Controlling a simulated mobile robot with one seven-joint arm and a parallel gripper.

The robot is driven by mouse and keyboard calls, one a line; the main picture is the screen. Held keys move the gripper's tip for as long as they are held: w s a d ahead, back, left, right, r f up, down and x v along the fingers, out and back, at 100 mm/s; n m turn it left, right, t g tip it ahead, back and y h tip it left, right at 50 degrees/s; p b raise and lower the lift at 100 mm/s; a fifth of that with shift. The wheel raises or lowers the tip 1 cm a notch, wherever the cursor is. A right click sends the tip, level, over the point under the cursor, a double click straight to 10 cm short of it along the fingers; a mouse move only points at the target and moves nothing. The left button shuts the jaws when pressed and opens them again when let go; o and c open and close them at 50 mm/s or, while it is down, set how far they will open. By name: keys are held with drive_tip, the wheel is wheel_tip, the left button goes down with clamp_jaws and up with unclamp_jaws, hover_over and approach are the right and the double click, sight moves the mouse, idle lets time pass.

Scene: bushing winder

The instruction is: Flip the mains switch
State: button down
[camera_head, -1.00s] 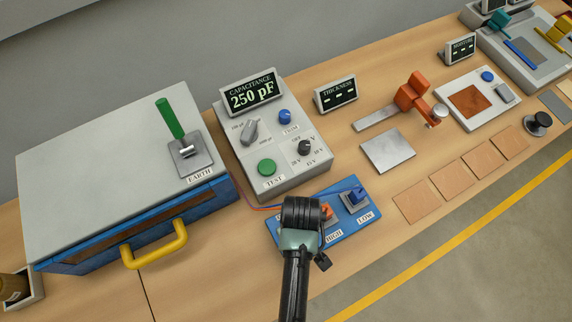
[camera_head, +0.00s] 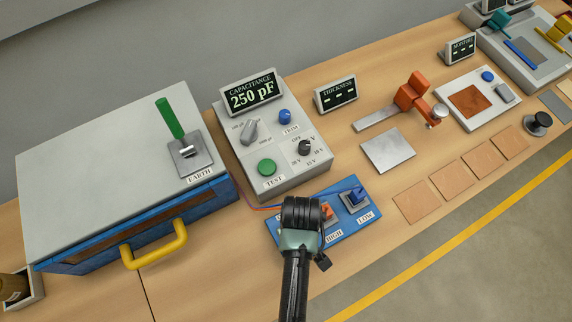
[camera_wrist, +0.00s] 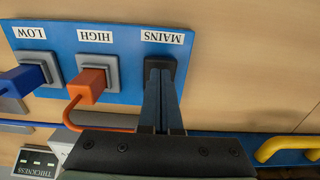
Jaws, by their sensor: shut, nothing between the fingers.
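The blue panel (camera_head: 348,227) lies on the bench below the capacitance unit. In the wrist view it appears upside down (camera_wrist: 125,62), with a MAINS label (camera_wrist: 162,37) beside HIGH and LOW labels. A dark square switch base (camera_wrist: 173,67) sits by the MAINS label. My gripper (camera_wrist: 160,73) is shut and empty, its fingertips over this base. The fingers hide most of the mains switch, so its lever position and any contact cannot be told. In the head view my gripper (camera_head: 301,212) covers the panel's left part.
An orange plug (camera_wrist: 92,84) at HIGH, with its orange cable, sits close beside my fingers. A blue plug (camera_wrist: 22,80) is at LOW. A blue-grey cabinet (camera_head: 105,170) with a yellow handle (camera_head: 153,246) and green EARTH lever (camera_head: 169,118) stands left. The capacitance display (camera_head: 252,93) reads 250 pF.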

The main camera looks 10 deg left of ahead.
drive_tip(key=shift+f+b, duration=0.6)
drive_tip(key=shift+f, duration=0.35)
idle(0.3)
wheel_tip(320, 180, up, 7)
drive_tip(key=p, duration=0.8)
drive_tip(key=shift+r, duration=0.1)
idle(0.4)
